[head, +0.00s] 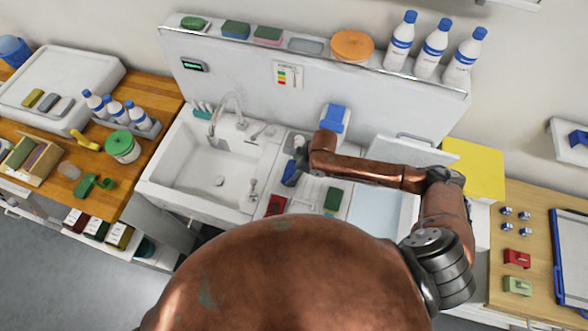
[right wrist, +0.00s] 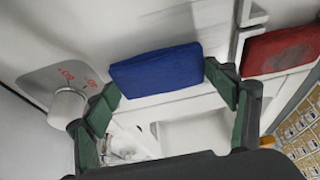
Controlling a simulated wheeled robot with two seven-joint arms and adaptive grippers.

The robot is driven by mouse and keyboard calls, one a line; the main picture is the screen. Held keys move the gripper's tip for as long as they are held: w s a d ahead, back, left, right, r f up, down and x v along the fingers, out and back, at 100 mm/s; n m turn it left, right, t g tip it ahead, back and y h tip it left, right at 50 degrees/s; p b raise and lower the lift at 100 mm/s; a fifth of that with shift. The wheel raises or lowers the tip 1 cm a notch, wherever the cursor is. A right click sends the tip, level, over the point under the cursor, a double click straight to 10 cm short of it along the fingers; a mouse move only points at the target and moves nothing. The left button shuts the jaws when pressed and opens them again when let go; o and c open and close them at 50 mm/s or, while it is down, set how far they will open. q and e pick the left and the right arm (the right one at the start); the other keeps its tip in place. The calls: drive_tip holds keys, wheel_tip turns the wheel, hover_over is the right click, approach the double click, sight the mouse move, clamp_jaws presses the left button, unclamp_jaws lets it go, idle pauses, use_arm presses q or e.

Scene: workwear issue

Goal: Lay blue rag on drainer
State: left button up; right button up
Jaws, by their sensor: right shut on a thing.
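My right gripper (head: 296,165) is over the area just right of the sink, and its fingers are mostly hidden by the arm in the head view. It is shut on the blue rag (head: 290,174), a folded flat block. In the right wrist view the blue rag (right wrist: 155,70) spans between the two green-padded fingers of my right gripper (right wrist: 160,85). The white ribbed drainer (head: 304,196) lies beside the sink, below the rag in the picture. Whether the rag touches it I cannot tell. My left gripper is out of view.
A red rag (head: 277,205) and a green rag (head: 332,200) lie at the drainer's two sides. The white sink (head: 205,170) with a tap is to the left. Several bottles (head: 436,50) stand on the shelf above. A yellow box (head: 474,168) stands at right.

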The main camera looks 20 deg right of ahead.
drive_tip(key=shift+f, duration=0.1)
drive_tip(key=o, duration=1.2)
drive_tip(key=shift+o, duration=0.2)
drive_tip(key=v, duration=1.2)
drive_tip(key=shift+b, duration=0.4)
drive_tip(key=shift+a, duration=0.1)
